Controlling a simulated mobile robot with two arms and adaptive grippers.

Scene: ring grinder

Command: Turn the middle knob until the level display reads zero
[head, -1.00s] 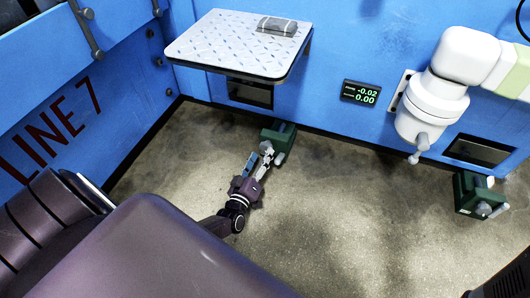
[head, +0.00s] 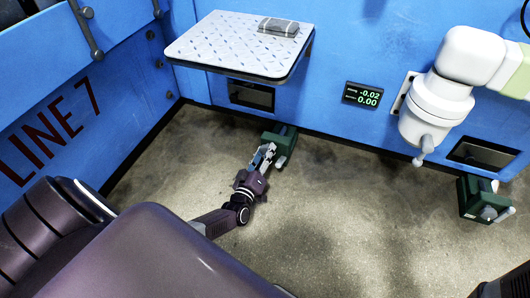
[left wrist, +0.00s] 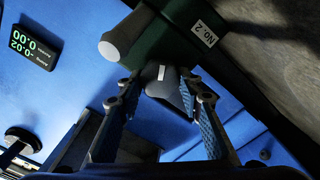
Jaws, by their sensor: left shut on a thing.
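The level display (head: 362,95) on the blue wall reads -0.02 on its upper line and 0.00 on its lower line. A green box (head: 283,140), marked No. 2 in the left wrist view, stands low at the wall below the tray. A dark grey knob (left wrist: 162,74) with a white mark sits on it. My left gripper (head: 264,154) is shut on this knob, a finger on each side in the left wrist view (left wrist: 162,97). My right gripper is not in view.
A tread-plate shelf (head: 225,42) with a grey block (head: 278,27) juts out above the box. A white machine arm (head: 438,100) hangs from the wall at right. Another green box (head: 478,200) stands below it. The floor between the boxes is clear.

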